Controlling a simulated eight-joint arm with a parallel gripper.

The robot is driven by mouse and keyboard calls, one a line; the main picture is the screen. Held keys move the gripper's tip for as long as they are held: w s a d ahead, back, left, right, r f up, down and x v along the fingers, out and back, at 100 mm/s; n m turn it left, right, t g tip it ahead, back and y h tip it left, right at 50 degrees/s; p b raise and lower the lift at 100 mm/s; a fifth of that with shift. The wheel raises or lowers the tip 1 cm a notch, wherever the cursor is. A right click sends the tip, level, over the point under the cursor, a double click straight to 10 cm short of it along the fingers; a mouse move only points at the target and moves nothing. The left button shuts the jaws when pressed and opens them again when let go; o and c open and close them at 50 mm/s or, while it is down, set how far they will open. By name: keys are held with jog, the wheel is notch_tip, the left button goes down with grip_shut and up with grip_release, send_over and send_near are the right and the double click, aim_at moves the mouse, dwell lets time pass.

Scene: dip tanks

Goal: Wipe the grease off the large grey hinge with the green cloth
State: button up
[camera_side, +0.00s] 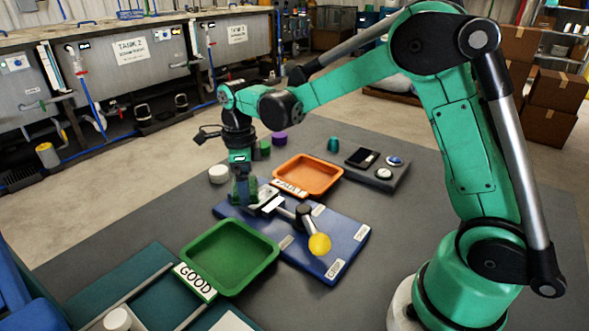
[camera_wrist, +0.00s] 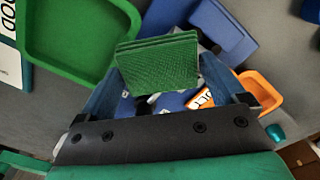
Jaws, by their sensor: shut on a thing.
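My gripper (camera_side: 244,194) points down over the left part of the blue board (camera_side: 338,238). It is shut on the folded green cloth (camera_wrist: 158,66), which shows as a ridged green pad between the blue fingers in the wrist view. A light grey metal piece (camera_side: 268,201), which looks like the hinge, is right beside the fingertips on the board. Whether the cloth touches it I cannot tell. In the wrist view the cloth hides much of what lies beneath. No grease can be made out.
A green tray marked GOOD (camera_side: 228,256) is in front, and an orange tray (camera_side: 308,174) is behind. A white round pot (camera_side: 219,174) stands behind left. Grey table is free at far left.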

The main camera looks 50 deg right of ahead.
notch_tip(320, 180, down, 3)
jog(key=shift+r, duration=0.15)
jog(key=shift+d+f, duration=0.2)
jog(key=shift+d, duration=0.05)
jog(key=shift+d+f, duration=0.1)
jog(key=shift+d, duration=0.3)
jog(key=shift+c, duration=0.5)
jog(key=shift+d, duration=3.4)
jog(key=shift+a, duration=4.05)
jog(key=shift+r, duration=4.05)
jog(key=shift+f, duration=0.15)
